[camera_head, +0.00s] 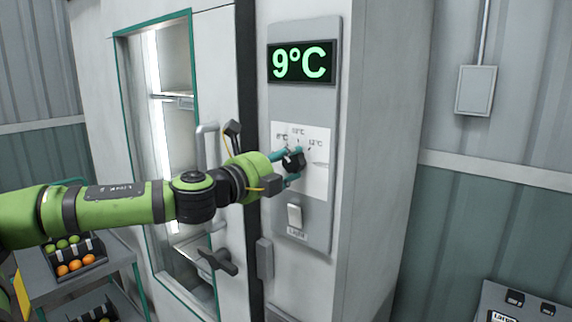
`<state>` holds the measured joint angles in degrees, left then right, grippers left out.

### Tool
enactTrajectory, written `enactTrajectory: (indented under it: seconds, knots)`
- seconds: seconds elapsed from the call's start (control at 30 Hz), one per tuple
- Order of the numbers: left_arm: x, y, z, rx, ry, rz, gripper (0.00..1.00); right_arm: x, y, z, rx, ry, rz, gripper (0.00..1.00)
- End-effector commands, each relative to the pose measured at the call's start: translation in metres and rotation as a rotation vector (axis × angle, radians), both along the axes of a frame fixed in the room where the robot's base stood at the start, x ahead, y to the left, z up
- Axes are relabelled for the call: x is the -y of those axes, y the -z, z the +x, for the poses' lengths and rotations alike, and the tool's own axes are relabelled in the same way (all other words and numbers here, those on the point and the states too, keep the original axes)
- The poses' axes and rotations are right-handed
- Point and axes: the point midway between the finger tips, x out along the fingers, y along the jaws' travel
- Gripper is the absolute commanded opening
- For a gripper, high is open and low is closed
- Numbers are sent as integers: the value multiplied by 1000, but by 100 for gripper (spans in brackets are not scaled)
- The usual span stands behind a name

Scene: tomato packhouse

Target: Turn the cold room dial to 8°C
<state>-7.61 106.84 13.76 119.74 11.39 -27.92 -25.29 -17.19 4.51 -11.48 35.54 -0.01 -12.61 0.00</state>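The cold room control panel (333,215) is a tall grey plate on the wall right of the door. Its display (302,62) reads 9°C in green. Below it, a white label (319,150) carries temperature marks around the black dial (296,162). My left gripper (293,164) is at the dial, with teal fingertips above and below it. The fingers appear closed around the dial, though the contact is partly hidden. The dial's pointer cannot be made out clearly. My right gripper is not in view.
A light switch (295,215) sits below the dial. The cold room door has a glass pane, a handle (208,146) and a dark latch (217,262). A cart (125,254) with tomato trays stands lower left. A grey wall box (476,90) hangs at right.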

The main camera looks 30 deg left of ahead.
Motion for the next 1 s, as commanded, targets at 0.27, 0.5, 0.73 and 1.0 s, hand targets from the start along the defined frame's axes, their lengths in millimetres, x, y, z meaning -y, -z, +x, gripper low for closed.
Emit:
enactTrajectory:
  seconds: [0.27,0.5,0.73,1.0]
  knots:
    - [-2,-6,0,12,-7,2,69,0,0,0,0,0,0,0]
    - [-3,-5,-4,9,-7,0,69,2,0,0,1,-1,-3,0]
    - [-6,-6,-19,12,-11,-1,69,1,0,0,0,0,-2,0]
    - [-4,-6,-35,12,-3,4,69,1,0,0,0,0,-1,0]
